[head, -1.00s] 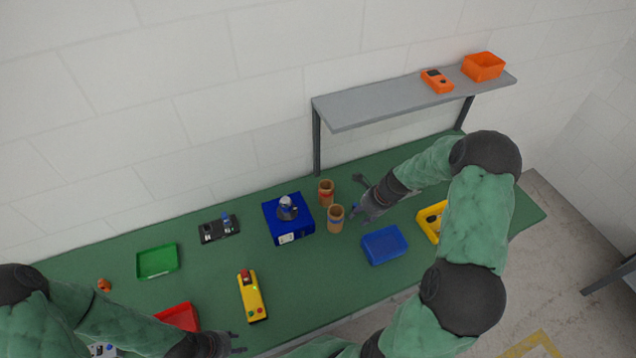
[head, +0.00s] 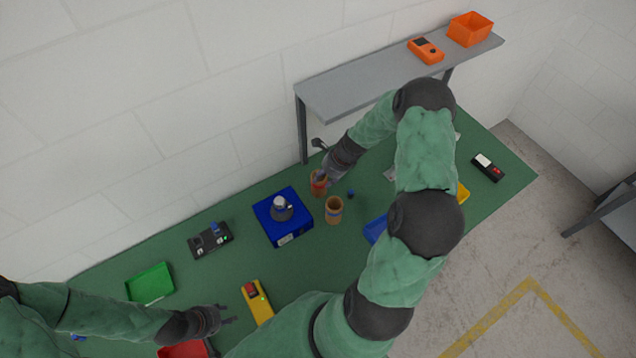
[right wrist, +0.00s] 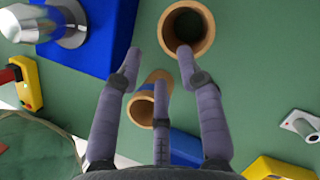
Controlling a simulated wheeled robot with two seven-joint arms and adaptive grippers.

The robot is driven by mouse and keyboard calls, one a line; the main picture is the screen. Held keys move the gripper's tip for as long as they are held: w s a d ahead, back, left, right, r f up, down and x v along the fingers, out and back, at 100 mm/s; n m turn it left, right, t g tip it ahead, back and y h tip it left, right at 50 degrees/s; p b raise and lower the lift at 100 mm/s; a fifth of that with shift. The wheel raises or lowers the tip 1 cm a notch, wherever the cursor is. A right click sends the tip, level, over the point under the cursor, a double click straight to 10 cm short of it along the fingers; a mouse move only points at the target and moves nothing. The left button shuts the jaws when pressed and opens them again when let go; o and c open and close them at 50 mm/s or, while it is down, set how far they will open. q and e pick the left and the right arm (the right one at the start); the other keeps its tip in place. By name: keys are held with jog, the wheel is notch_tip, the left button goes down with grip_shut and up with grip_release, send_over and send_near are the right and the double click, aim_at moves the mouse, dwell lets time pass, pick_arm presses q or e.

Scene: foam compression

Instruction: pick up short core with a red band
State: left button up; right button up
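The short core with a red band (head: 318,184) stands upright on the green table, right of the blue box. A similar core with a blue band (head: 334,212) stands just in front of it. My right gripper (head: 326,176) is at the red-banded core and partly covers it. In the right wrist view its fingers (right wrist: 160,54) are spread with nothing between them. One fingertip overlaps the rim of the upper core (right wrist: 166,32), whose band is hidden; I cannot tell if it touches. The blue-banded core (right wrist: 152,95) shows between the fingers, lower. My left gripper (head: 226,314) is open and empty at front left.
The blue box (head: 290,236) with a metal fixture stands close left of the cores. A blue tray (head: 375,229) is partly behind my right arm. The grey shelf (head: 375,85) rises behind. A yellow device (head: 258,300) and green tray (head: 150,284) lie to the left.

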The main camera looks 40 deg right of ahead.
aim_at(319, 184)
jog(key=x, duration=0.5)
jog(key=shift+w+f+p, duration=0.15)
jog(key=shift+w+p, duration=0.15)
jog(key=shift+p, duration=0.05)
grip_shut()
